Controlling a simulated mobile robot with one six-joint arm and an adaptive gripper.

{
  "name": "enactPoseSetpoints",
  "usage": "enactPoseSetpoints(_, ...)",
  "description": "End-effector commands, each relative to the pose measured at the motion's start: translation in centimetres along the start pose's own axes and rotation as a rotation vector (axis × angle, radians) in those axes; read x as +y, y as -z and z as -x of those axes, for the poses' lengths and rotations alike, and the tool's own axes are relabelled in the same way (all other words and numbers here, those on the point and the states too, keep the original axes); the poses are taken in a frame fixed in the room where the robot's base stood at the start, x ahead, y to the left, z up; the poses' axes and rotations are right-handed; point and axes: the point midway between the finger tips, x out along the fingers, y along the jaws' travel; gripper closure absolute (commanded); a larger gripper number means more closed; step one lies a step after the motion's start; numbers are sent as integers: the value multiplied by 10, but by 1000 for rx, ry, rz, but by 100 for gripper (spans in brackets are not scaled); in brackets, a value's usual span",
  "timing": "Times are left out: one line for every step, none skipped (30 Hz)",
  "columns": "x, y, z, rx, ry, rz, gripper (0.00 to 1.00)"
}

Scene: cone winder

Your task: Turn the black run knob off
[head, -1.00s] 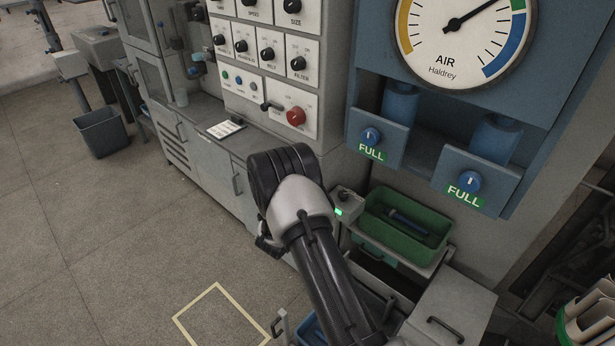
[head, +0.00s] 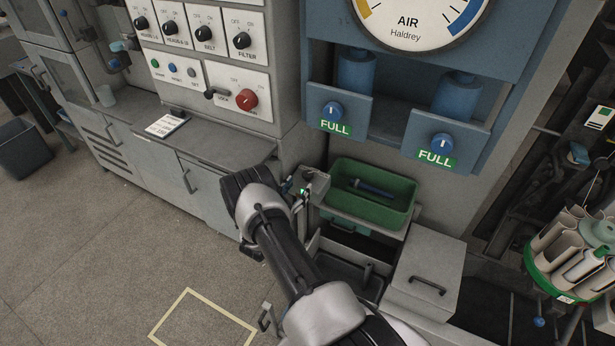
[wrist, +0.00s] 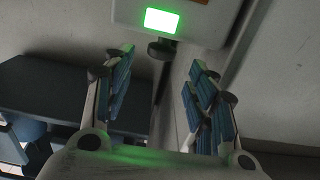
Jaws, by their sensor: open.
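A small grey box (head: 316,184) with a lit green lamp stands beside the green tray. In the wrist view a dark round knob (wrist: 162,49) sits at the box's edge, just by the bright green lamp (wrist: 162,21); no run label is readable on it. My gripper (wrist: 163,80) is open, its two blue-padded fingers apart, with the knob ahead of the gap between them. Nothing is between the fingers, and they look clear of the knob. In the head view my arm reaches the box's left side and hides most of the gripper.
A green tray (head: 372,196) holding a blue tool lies right of the box. A panel with several black knobs, a lever and a red knob (head: 247,99) is at upper left. Two blue FULL knobs (head: 332,111) are above the tray. Open floor lies left.

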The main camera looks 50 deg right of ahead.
Motion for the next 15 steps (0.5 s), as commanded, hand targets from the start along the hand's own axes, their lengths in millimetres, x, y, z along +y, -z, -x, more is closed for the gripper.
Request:
enactPoseSetpoints(1, -2, -13, 3, -5, -3, 48)
enactPoseSetpoints(1, -2, -20, 2, -4, -3, 48)
enactPoseSetpoints(1, -2, -28, 2, -4, -4, 48)
enactPoseSetpoints(1, -1, -34, 3, -3, -3, 48)
enactPoseSetpoints(0, -2, -40, 2, -3, -3, 48)
enactPoseSetpoints(1, -2, -48, 1, -4, -4, 48)
enactPoseSetpoints(0, -1, -53, 2, -2, -3, 48)
enactPoseSetpoints(0, -1, -57, 2, -2, -2, 48)
enactPoseSetpoints(0, -2, -63, 1, -2, -2, 48)
enactPoseSetpoints(0, -2, -67, 1, -2, -3, 48)
enactPoseSetpoints(0, -1, -70, 1, -1, -2, 48)
enactPoseSetpoints(0, -1, -74, 1, 0, -1, 48)
enactPoseSetpoints(0, -1, -77, 1, 0, -1, 48)
enactPoseSetpoints(0, -1, -79, 0, 0, -1, 48)
enactPoseSetpoints(0, 0, -81, 0, 0, 0, 48)
